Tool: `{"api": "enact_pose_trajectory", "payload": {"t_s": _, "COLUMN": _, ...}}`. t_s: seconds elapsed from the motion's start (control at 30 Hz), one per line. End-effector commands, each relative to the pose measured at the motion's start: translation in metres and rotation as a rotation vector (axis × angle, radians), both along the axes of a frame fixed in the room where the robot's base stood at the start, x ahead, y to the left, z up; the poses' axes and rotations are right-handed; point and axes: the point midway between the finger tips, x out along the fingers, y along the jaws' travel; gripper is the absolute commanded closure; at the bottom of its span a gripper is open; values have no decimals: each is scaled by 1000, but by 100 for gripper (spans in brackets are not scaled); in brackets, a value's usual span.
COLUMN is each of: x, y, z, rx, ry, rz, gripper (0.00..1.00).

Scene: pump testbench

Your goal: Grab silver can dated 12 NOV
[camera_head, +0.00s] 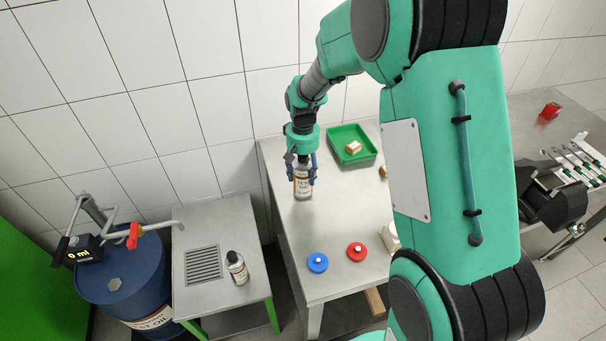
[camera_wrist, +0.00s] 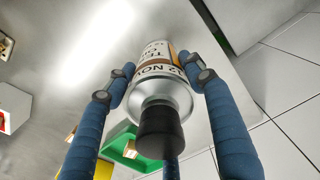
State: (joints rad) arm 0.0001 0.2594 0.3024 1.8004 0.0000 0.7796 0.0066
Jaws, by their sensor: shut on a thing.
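A silver can (camera_head: 303,184) with a white and orange label and a black cap stands on the steel table (camera_head: 330,273). In the wrist view the can (camera_wrist: 163,93) fills the middle, and its label reads "12 NOV" below "TEST OIL". My gripper (camera_head: 303,176) is around the can from above. In the wrist view the blue fingers of my gripper (camera_wrist: 163,80) close on both sides of the can's body. The can's base seems to be on or very near the table top; I cannot tell which.
A green tray (camera_head: 367,159) with a tan block stands behind right. Another silver can (camera_head: 237,267) stands on the left side table by a drain grille. A blue oil drum (camera_head: 120,275) is far left.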

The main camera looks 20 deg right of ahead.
Motion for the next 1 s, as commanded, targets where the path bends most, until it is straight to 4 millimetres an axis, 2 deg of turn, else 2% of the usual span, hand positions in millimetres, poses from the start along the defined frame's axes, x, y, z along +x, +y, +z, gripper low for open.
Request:
{"api": "enact_pose_trajectory", "payload": {"t_s": 0.3, "x": 1, "y": 0, "z": 37, "rx": 0, "ry": -4, "rz": 0, "gripper": 92}}
{"api": "enact_pose_trajectory", "payload": {"t_s": 1.0, "x": -117, "y": 0, "z": 44, "rx": 0, "ry": -2, "rz": 0, "gripper": 92}}
